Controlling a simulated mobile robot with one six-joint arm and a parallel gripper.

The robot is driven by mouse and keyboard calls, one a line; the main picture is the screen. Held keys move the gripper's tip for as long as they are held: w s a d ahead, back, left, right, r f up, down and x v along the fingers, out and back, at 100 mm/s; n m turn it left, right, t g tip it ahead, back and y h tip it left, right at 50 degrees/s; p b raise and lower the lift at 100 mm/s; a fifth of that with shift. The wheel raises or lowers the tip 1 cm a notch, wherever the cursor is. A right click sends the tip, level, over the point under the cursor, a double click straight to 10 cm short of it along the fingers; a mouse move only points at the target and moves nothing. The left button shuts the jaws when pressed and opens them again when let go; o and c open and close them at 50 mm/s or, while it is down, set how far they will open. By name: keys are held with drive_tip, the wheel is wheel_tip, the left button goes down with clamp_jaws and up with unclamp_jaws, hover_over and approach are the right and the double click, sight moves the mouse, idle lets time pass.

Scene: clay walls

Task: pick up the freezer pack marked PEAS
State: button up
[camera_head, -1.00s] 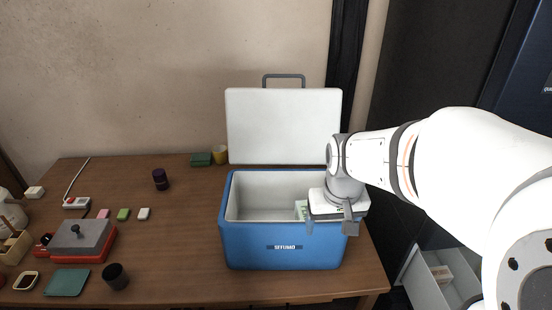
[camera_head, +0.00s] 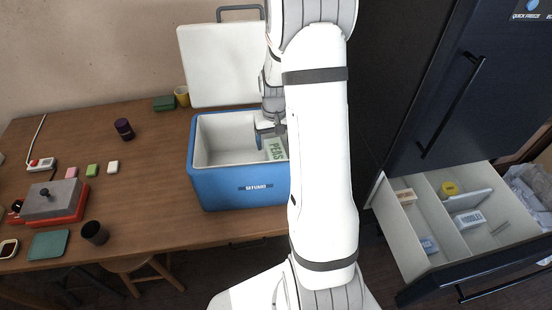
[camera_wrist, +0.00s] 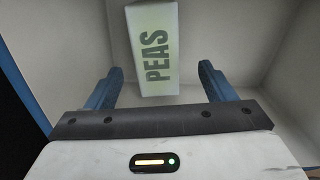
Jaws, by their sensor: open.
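The freezer pack marked PEAS (camera_wrist: 152,48) is a pale green-white block inside the open blue cooler (camera_head: 238,192). In the head view the PEAS pack (camera_head: 276,149) shows at the right end of the cooler, partly hidden by my arm. My gripper (camera_wrist: 160,84) is open, with a blue finger on each side of the pack's near end in the picture. I see no contact. In the head view my gripper (camera_head: 268,133) is at the cooler's opening.
The cooler's white lid (camera_head: 220,65) stands open behind it. Cooler walls (camera_wrist: 55,50) surround my fingers. An open freezer drawer (camera_head: 455,215) at the right holds several packs. A red and grey appliance (camera_head: 52,202) and small items stand on the table (camera_head: 150,175) at left.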

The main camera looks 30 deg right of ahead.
sight(276, 151)
drive_tip(key=shift+s+d+f+p, duration=0.1)
drive_tip(key=shift+f+p, duration=0.1)
drive_tip(key=shift+f, duration=1)
drive_tip(key=shift+s+d+f+p, duration=0.1)
drive_tip(key=shift+f+p, duration=0.05)
drive_tip(key=shift+f, duration=1)
drive_tip(key=shift+c, duration=0.6)
drive_tip(key=c, duration=1.5)
